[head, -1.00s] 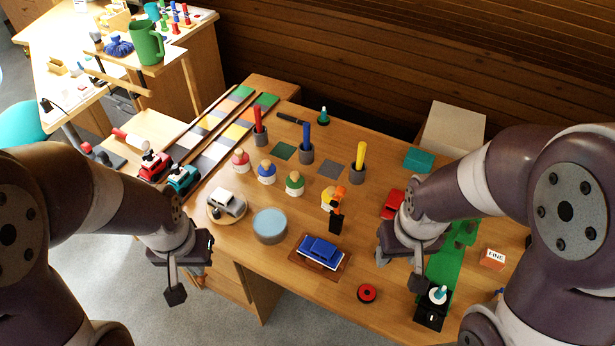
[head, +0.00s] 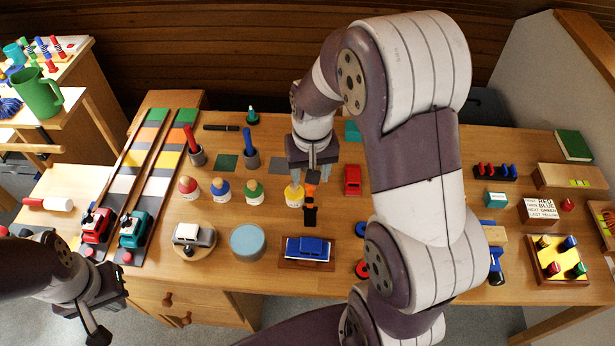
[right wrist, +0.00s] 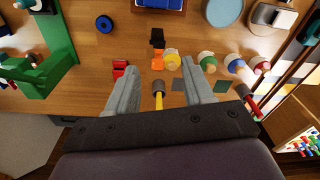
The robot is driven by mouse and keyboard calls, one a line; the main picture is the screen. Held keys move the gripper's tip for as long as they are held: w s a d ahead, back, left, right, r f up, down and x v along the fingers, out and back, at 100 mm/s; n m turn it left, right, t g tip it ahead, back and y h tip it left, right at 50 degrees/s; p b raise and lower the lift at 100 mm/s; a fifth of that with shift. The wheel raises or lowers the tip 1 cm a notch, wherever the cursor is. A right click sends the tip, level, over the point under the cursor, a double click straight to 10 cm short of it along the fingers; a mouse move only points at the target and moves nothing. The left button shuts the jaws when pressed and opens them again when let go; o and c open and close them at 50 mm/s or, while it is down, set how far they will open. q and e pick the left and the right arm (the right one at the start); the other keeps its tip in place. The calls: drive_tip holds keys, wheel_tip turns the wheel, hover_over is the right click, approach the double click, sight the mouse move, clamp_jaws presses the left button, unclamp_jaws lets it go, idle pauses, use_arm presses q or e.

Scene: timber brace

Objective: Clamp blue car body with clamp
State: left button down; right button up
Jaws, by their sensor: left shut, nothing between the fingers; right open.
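The blue car body (head: 307,248) sits on a brown wooden base near the table's front edge; its base shows at the top of the right wrist view (right wrist: 160,5). The clamp (head: 310,213), black with an orange part, stands just behind it, and also shows in the right wrist view (right wrist: 157,38). My right gripper (head: 312,178) is open and empty, above and behind the clamp. In the right wrist view the clamp appears just beyond the gap between the fingertips. My left gripper (head: 94,333) is shut and empty, low at the left, off the table.
A yellow peg figure (head: 294,196) stands close beside the clamp's left. A red car (head: 352,179) is to its right. A round blue-grey tin (head: 248,242) stands left of the blue car body. Red, blue and yellow pens in cups stand behind. My right arm hides part of the table.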

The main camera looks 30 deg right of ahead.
sight(310, 196)
drive_tip(key=w+d+r+m, duration=0.2)
drive_tip(key=w+d+m, duration=0.1)
drive_tip(key=w, duration=0.2)
drive_tip(key=shift+g, duration=0.4)
drive_tip(key=f+p, duration=0.2)
drive_tip(key=f, duration=1)
drive_tip(key=shift+a+f, duration=0.2)
clamp_jaws()
